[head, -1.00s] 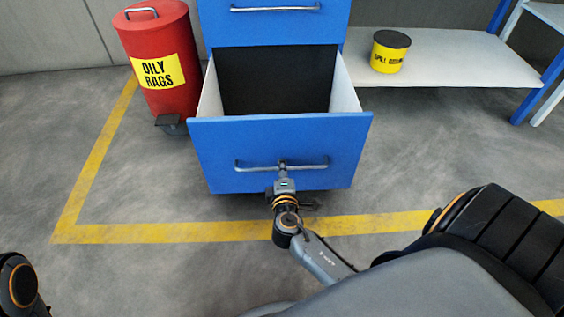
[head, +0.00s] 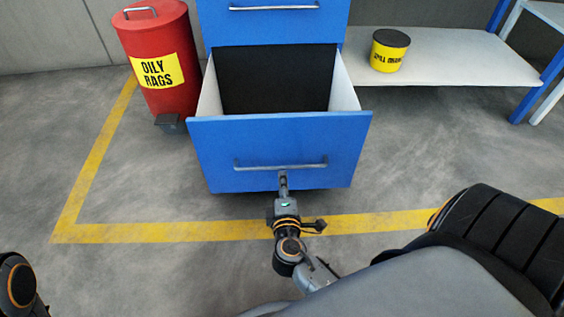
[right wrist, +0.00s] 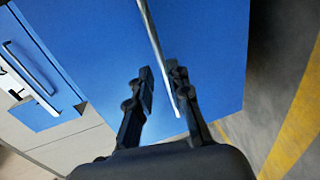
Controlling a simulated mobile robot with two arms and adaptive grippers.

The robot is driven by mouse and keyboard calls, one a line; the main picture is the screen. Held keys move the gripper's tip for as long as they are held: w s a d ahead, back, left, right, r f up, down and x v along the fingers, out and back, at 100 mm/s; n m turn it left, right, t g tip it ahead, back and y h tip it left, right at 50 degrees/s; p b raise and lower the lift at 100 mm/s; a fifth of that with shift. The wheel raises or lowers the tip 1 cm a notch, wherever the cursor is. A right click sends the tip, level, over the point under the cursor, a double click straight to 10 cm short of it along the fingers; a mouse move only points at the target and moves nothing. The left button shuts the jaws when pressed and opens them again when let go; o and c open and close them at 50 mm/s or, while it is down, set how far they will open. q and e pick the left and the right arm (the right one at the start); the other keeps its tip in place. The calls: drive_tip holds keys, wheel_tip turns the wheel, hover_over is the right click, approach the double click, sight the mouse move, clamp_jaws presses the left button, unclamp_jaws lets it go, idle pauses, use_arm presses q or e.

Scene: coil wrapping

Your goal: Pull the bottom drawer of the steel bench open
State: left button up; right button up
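The blue bottom drawer (head: 215,150) stands pulled out from the steel bench, its inside open to view between pale side walls. Its grey bar handle (head: 250,167) runs across the front and also shows in the right wrist view (right wrist: 153,35). My right gripper (head: 283,176) is just below and in front of the handle's middle. In the right wrist view its fingers (right wrist: 160,75) are apart, with the handle beyond them and nothing held. My left gripper is out of view; only part of that arm shows at lower left.
The drawer above (head: 225,30) is shut. A red oily-rags bin (head: 185,95) stands left of the drawer. A yellow tub (head: 385,57) sits on the low pale shelf (head: 460,65) at right. Yellow lines (head: 150,232) mark the clear floor.

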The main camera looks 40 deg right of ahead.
drive_tip(key=v, duration=0.5)
idle(0.4)
